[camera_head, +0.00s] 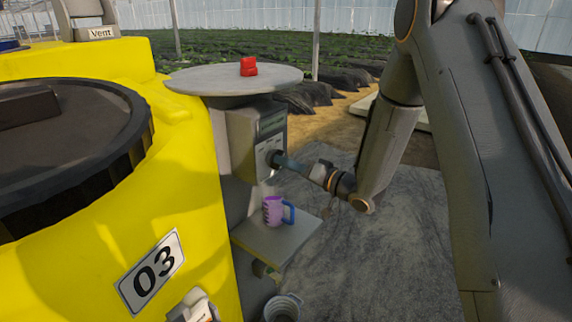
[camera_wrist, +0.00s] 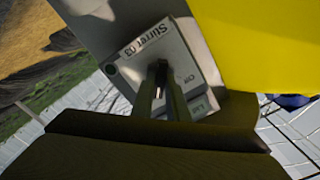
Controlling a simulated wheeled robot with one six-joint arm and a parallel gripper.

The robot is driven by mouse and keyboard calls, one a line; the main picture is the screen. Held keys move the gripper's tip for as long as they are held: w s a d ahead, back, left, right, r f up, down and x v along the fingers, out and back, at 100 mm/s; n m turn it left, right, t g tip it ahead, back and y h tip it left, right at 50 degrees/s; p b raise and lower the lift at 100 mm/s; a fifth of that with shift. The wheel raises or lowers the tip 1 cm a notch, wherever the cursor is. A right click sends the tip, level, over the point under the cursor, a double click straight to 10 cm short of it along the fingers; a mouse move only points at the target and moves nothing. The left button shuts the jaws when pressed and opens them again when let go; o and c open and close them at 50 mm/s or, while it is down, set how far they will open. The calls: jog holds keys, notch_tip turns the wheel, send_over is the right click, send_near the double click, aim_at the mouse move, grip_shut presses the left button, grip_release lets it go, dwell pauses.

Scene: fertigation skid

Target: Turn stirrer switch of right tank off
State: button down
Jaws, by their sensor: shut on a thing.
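The stirrer switch box (camera_head: 243,140) is a grey housing beside the yellow tank (camera_head: 185,215) marked 03. In the wrist view its light panel (camera_wrist: 185,50) reads "Stirrer 03", with smaller lettering on the face that looks like on and off marks. My gripper (camera_head: 277,160) reaches the front of the box from the right. In the wrist view my gripper (camera_wrist: 160,72) is shut on the dark switch knob (camera_wrist: 162,66) in the middle of the panel. The fingers mostly hide the knob, so its exact setting is hard to tell.
A round grey plate (camera_head: 205,79) with a red object (camera_head: 248,67) sits above the box. Below is a small shelf (camera_head: 285,245) with a purple measuring jug (camera_head: 272,209). A bucket (camera_head: 283,308) stands lower down. Open floor lies to the right.

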jog(key=shift+f+n+b, duration=0.1)
jog(key=shift+n+b, duration=4.95)
jog(key=shift+n, duration=3.55)
jog(key=c, duration=1.7)
grip_release()
jog(key=shift+c, duration=0.2)
jog(key=b+v, duration=0.1)
jog(key=v, duration=0.7)
